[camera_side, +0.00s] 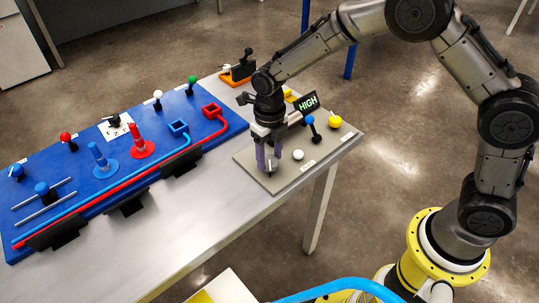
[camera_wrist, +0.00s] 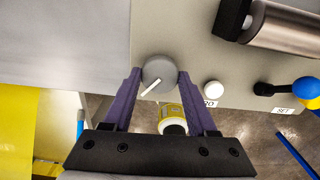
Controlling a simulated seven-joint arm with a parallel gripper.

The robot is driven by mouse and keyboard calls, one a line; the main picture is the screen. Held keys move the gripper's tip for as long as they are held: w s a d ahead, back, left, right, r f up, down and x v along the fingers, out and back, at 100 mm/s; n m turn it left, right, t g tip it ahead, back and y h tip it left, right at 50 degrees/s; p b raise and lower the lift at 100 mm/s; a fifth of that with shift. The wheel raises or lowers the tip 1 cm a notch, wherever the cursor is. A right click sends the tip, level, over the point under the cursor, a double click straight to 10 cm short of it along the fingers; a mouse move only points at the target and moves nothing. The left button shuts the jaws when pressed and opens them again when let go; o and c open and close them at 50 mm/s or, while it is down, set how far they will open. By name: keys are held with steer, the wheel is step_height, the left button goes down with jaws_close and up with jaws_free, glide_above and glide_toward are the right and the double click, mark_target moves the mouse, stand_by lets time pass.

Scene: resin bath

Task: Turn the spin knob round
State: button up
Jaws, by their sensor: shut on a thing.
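The spin knob (camera_wrist: 158,72) is a round grey knob with a white pointer line, on a grey-beige panel (camera_side: 243,156). In the wrist view its pointer slants toward the lower left. My gripper (camera_wrist: 159,78) has its two purple fingers on either side of the knob, shut on it.
Close to the gripper on the panel are a white button (camera_side: 298,155), a blue-topped lever (camera_side: 310,122), a yellow knob (camera_side: 335,121) and a black display (camera_side: 308,103) reading HIGH. A blue board (camera_side: 85,215) with several controls lies left. The table's front strip is bare.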

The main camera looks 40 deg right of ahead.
mark_target(270, 160)
steer(key=shift+r+n, duration=0.15)
steer(key=shift+n, duration=0.25)
steer(key=o, duration=1.4)
steer(key=shift+c, duration=0.2)
step_height(270, 160, up, 14)
